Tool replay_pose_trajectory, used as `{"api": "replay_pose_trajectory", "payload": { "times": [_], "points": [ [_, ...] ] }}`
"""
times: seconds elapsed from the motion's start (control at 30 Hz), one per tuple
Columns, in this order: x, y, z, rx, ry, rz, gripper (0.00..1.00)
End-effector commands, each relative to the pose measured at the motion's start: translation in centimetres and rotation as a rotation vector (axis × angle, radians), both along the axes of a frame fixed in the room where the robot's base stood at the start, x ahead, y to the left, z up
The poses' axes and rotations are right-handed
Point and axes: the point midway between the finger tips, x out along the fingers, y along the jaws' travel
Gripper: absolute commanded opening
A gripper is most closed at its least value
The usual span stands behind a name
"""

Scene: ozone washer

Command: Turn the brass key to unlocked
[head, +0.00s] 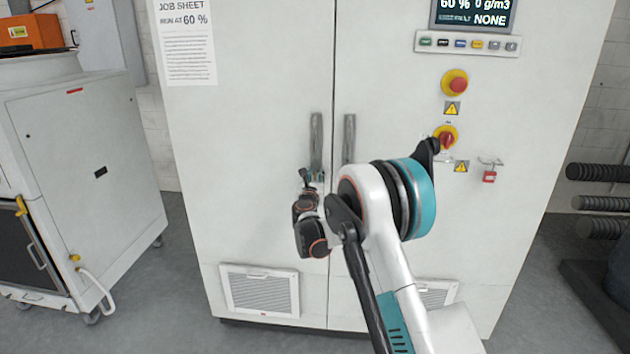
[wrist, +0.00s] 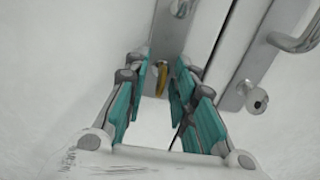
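The brass key (wrist: 162,78) shows in the wrist view as a small yellow shape below the left door's handle plate (wrist: 174,30). My gripper (wrist: 164,62) is open. Its teal-padded fingers stand on either side of the key, with a visible gap on each side. In the head view my gripper (head: 308,176) is at the lower end of the left door handle (head: 316,145). The key cannot be made out there, so I cannot tell its turn position.
The white cabinet (head: 260,80) has a second handle (head: 349,138) on its right door. The wrist view shows a round lock cylinder (wrist: 256,100) on that side. A red rotary switch (head: 446,138) and a red padlock (head: 489,176) are to the right. A white cart (head: 90,170) stands left.

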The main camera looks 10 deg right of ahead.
Motion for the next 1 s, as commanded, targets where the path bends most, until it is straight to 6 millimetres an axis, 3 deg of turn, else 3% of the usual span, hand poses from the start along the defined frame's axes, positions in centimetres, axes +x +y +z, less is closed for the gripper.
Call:
{"api": "replay_pose_trajectory", "payload": {
  "times": [0.33, 0.47, 1.0],
  "points": [
    [0.39, -0.16, 0.03, 0.0, 0.0, 0.0, 0.24],
    [0.38, -0.16, 0.02, 0.0, 0.0, 0.0, 0.0],
    [0.39, -0.14, 0.03, 0.064, -0.021, 0.0, 0.0]
  ]
}}
